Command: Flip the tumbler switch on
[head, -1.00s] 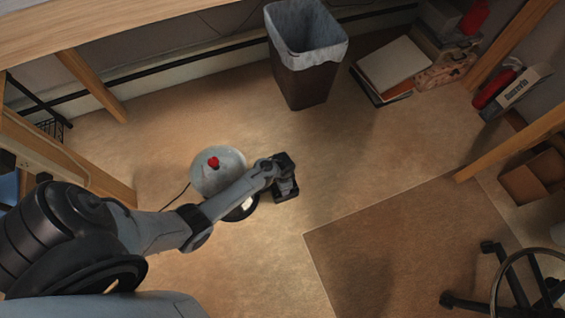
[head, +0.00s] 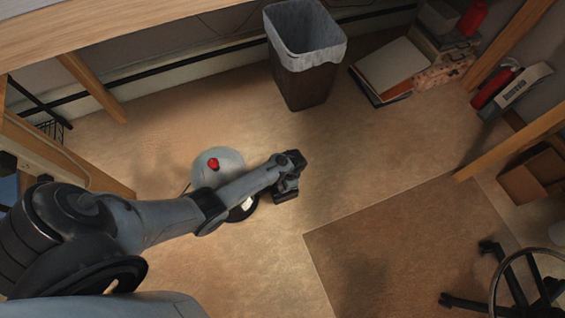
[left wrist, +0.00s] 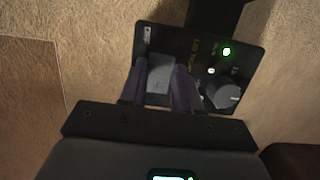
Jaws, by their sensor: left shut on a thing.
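In the left wrist view, the tumbler switch (left wrist: 160,74) is a grey block on a dark control panel (left wrist: 205,45). The panel also has a lit green light (left wrist: 227,51) and a round grey knob (left wrist: 222,94). My left gripper (left wrist: 160,85) is shut on the switch, with one finger on each side. In the head view the left gripper (head: 287,187) hangs over the tan floor, and its body hides most of the panel there. My right gripper is not in view.
A round grey thing with a red top (head: 214,164) stands partly behind my left forearm. A lined waste bin (head: 305,85) stands at the back, with binders and papers (head: 392,67) right of it. Chair legs (head: 490,280) are at lower right.

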